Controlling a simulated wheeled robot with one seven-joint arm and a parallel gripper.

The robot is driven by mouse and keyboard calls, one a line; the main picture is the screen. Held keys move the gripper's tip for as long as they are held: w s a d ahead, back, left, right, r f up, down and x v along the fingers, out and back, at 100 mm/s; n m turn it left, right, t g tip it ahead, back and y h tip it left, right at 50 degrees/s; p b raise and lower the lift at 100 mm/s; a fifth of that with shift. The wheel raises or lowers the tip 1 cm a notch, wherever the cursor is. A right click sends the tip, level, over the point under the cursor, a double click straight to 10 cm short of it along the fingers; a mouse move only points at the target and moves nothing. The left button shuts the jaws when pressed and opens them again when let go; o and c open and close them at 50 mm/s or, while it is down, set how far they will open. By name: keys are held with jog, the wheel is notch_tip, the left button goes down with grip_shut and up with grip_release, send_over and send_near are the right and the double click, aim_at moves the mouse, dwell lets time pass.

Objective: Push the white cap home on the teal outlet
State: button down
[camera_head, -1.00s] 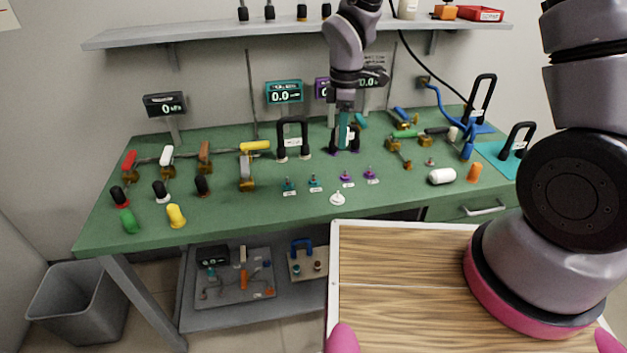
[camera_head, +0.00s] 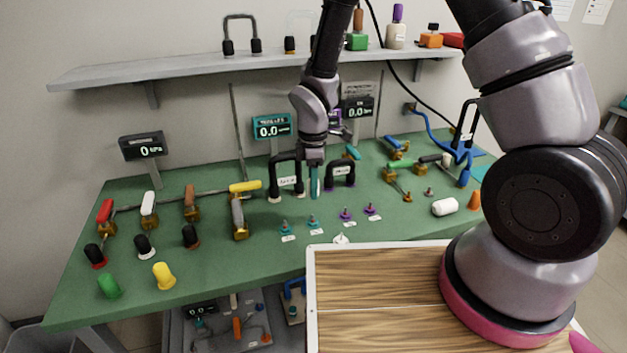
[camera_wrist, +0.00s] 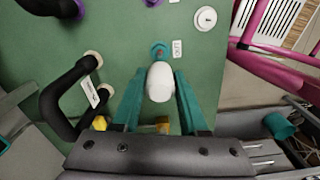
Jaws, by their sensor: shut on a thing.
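My gripper (camera_head: 314,184) points down over the green table between two black handles. In the wrist view its two teal fingers (camera_wrist: 160,98) are shut on the white cap (camera_wrist: 160,82), whose rounded end shows. The cap cannot be made out in the head view. Just past the cap in the wrist view is a teal outlet (camera_wrist: 158,52), partly covered by it. The head view shows two teal outlets near the front of the table, the left one (camera_head: 284,228) and the right one (camera_head: 313,222). My fingertips appear apart from both and farther back.
A black handle with white feet (camera_head: 272,198) stands close left of my gripper. A black handle with purple feet (camera_head: 340,173) is on its right. Two purple outlets (camera_head: 358,212) and a white disc (camera_head: 341,239) are near the front edge. A white cylinder (camera_head: 445,207) lies right.

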jog(key=shift+f, duration=2.9)
jog(key=shift+f, duration=1.75)
jog(key=shift+c, duration=1.8)
grip_release()
notch_tip(320, 180, up, 11)
jog(key=shift+f, duration=0.1)
